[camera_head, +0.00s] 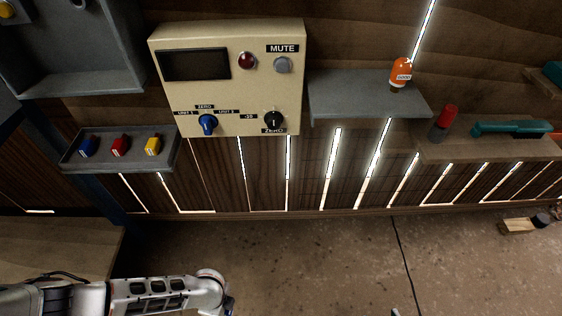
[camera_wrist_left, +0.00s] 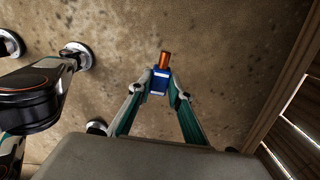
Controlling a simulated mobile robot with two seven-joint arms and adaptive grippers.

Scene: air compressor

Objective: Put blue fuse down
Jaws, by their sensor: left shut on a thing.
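My left gripper (camera_wrist_left: 161,92) is shut on a blue fuse (camera_wrist_left: 159,80) with a copper-coloured end, seen in the left wrist view. The fuse is held between the fingertips, with the concrete floor behind it. In the head view my left arm comes in at the bottom left; its gripper is mostly cut off by the lower edge, with a small blue patch at its end. My right gripper is not seen.
A grey shelf (camera_head: 350,92) carries an orange object (camera_head: 401,72). A wooden surface (camera_head: 50,250) is at lower left.

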